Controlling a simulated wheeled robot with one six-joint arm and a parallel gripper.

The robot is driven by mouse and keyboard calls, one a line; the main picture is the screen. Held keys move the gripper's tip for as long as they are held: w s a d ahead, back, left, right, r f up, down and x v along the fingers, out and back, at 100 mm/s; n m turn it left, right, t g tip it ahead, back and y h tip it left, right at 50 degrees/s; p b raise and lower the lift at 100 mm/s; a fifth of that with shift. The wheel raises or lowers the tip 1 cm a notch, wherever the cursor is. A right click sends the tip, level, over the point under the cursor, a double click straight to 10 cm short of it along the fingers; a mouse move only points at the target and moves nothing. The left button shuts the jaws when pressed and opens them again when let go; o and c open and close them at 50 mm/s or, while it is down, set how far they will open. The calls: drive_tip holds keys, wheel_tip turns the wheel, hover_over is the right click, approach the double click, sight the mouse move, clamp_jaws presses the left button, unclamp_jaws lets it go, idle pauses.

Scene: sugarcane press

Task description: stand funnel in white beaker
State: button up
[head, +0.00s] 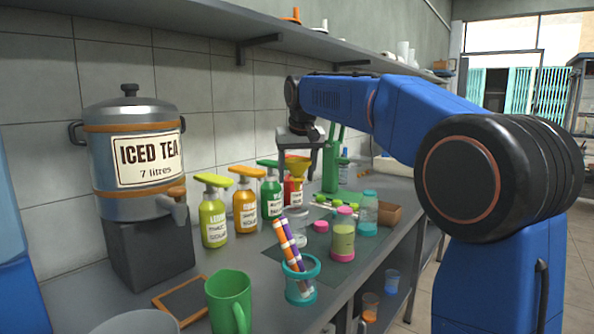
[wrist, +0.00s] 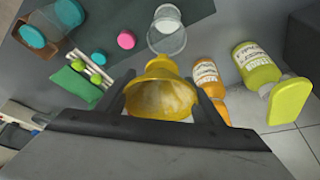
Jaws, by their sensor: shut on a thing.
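A yellow funnel (wrist: 162,92) is between the two fingers of my gripper (wrist: 163,104) in the wrist view, its wide mouth towards the camera. My gripper is shut on it. In the head view the funnel (head: 298,168) hangs under my gripper (head: 297,152), in front of the red bottle and above the counter. The white beaker (wrist: 166,38), pale and see-through, stands on the counter just beyond the funnel in the wrist view, apart from it. In the head view the beaker (head: 298,219) is partly hidden behind striped sticks.
Several sauce bottles (head: 246,208) stand along the wall side. A teal-rimmed cup (head: 300,290) holds the striped sticks in front. A shelf (head: 215,30) overhangs the back; an iced tea urn (head: 118,150) stands left.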

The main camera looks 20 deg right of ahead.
sight(295, 208)
drive_tip(key=shift+w+a+f, duration=0.1)
drive_tip(key=shift+a+f, duration=0.15)
drive_tip(key=shift+f, duration=5.45)
drive_tip(key=shift+f, duration=0.1)
drive_tip(key=o, duration=1.5)
drive_tip(key=shift+o, duration=0.2)
wheel_tip(295, 208, up, 7)
